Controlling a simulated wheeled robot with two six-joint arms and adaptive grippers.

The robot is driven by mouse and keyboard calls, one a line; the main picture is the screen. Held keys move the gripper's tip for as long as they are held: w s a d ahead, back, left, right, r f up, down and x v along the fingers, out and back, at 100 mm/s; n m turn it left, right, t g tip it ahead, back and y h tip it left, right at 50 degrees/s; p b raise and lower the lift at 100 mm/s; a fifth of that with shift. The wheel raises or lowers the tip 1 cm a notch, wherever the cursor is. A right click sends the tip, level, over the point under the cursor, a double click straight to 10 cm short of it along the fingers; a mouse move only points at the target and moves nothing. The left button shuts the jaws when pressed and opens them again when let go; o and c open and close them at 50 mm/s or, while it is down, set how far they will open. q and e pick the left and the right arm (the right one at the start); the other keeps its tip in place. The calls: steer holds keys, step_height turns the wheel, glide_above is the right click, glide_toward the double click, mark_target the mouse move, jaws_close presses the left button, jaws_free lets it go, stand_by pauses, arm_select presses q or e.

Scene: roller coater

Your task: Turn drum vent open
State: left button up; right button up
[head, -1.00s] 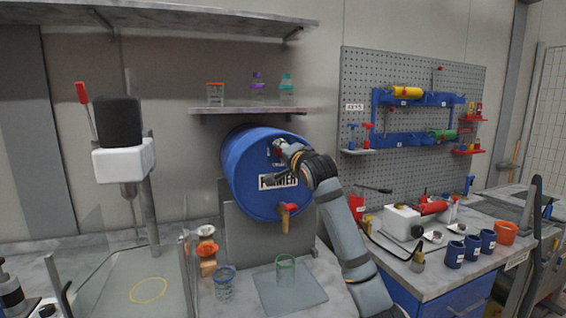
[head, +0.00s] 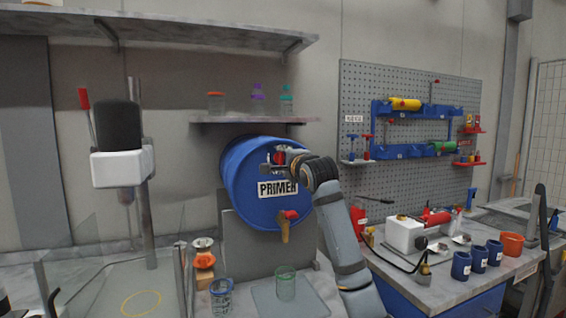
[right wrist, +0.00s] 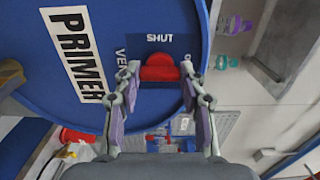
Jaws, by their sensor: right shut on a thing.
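The blue drum (head: 245,190) with a white PRIMER label lies on its side on a grey stand, its round face toward me. The red vent knob (right wrist: 160,68) sits near the top of that face. In the right wrist view, the word SHUT is just above the knob, VENT is to its left, and a partly hidden word starting with O is to its right. My right gripper (head: 281,157) is at the vent, with its fingers (right wrist: 159,77) on both sides of the knob, shut on it. My left gripper is out of view.
A tap (head: 287,216) hangs low on the drum face, above a green clear cup (head: 286,284). A shelf (head: 230,128) with several bottles is just above the drum. A bench (head: 440,280) with blue cups and a white machine stands to the right.

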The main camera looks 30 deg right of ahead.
steer(key=o, duration=1.1)
steer(key=shift+o, duration=0.2)
steer(key=shift+s, duration=0.25)
steer(key=v, duration=1.1)
steer(key=shift+s, duration=0.2)
steer(key=shift+f, duration=0.1)
